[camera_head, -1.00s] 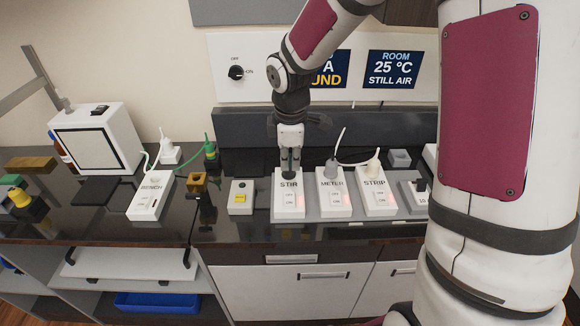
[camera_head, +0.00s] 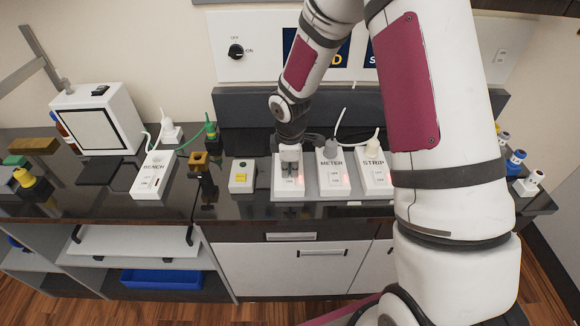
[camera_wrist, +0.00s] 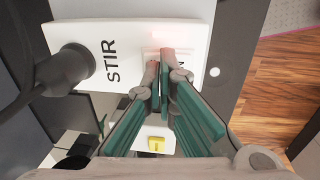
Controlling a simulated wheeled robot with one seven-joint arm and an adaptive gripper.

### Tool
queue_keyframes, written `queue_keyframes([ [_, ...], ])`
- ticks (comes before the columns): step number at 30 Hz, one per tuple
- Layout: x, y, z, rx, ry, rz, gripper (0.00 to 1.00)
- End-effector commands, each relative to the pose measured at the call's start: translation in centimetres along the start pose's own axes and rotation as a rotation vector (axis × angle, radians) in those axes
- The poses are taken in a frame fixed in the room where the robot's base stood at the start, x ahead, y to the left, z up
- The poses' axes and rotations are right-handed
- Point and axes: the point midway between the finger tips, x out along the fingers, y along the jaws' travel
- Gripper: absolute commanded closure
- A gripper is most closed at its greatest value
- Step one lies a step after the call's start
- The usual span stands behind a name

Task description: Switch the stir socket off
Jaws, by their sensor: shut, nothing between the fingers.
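The stir socket (camera_head: 288,189) is a white box on the bench top, left of the meter socket. In the wrist view its white face (camera_wrist: 120,33) shows the STIR label and a black plug (camera_wrist: 68,70) in its outlet. A reddish glow shows around its switch, which the fingertips largely hide, so its position cannot be read. My gripper (camera_head: 290,170) is shut and empty, over the stir socket and hiding its label in the head view. In the wrist view the fingertips (camera_wrist: 160,68) are at the switch area; I cannot tell whether they touch.
The meter socket (camera_head: 333,183) and strip socket (camera_head: 375,182) stand close on the right, both with plugs and cables. A small box with a yellow button (camera_head: 241,178) stands close on the left. The bench socket (camera_head: 151,177) is further left.

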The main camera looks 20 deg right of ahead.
Motion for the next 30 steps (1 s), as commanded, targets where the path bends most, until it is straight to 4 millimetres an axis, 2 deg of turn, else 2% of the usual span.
queue_keyframes([
  [11,0.9,0.5,0.1,0.006,0.0,-0.065,1.0],
  [19,0.7,0.1,0.0,0.0,-0.002,-0.065,1.0],
  [30,0.4,-1.5,0.1,-0.001,-0.003,-0.07,1.0],
])
